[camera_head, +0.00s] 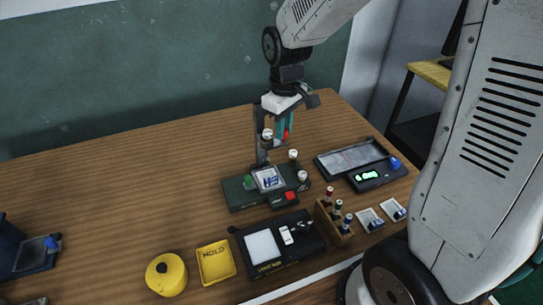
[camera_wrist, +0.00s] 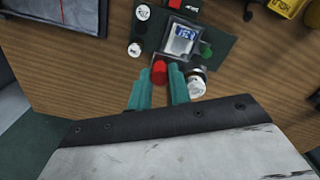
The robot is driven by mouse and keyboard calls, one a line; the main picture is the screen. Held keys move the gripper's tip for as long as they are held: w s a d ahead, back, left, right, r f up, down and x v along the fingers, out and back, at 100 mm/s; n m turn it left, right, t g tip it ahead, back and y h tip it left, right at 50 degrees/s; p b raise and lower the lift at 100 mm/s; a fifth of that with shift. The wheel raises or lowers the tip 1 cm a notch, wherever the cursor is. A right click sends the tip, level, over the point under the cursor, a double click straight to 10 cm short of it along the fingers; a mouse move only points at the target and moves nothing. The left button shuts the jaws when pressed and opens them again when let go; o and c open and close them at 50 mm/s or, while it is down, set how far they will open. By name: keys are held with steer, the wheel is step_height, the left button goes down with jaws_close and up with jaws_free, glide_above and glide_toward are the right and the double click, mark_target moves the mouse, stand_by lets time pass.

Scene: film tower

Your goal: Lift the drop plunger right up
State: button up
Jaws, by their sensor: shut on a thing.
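The film tower (camera_head: 262,140) stands on a dark green base (camera_head: 238,196) on the wooden table, with a dark upright column. A red plunger knob (camera_head: 287,135) shows high beside the column. My gripper (camera_head: 284,128) comes down from above, its teal fingers around the red knob. In the wrist view, the red knob (camera_wrist: 159,73) sits between the tips of the teal fingers of my gripper (camera_wrist: 160,76), and the jaws are shut on it. The plunger's lower part is hard to make out. A small clear dish with blue marks (camera_wrist: 182,39) rests on the base.
White-topped knobs (camera_head: 293,154) and a red button (camera_head: 291,196) stand on the base close by. A tray with a green display (camera_head: 368,176) is at the right. In front are a wooden vial rack (camera_head: 345,238), a black light pad (camera_head: 300,262), and a yellow HOLD tray (camera_head: 203,278). The table's left middle is clear.

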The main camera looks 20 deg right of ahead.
steer(key=shift+r, duration=2.05)
steer(key=o, duration=0.8)
steer(key=shift+r, duration=0.2)
step_height(320, 180, up, 5)
steer(key=shift+f, duration=0.1)
steer(key=s+d+r+m, duration=0.1)
steer(key=s+m, duration=0.1)
steer(key=s, duration=0.5)
steer(key=s+d+r+m+t, duration=0.1)
steer(key=s+m, duration=0.1)
steer(key=s, duration=0.6)
steer(key=s+d+r+m, duration=0.1)
steer(key=s+m, duration=0.1)
steer(key=s, duration=0.6)
steer(key=shift+d+r, duration=0.1)
steer(key=shift+r, duration=0.1)
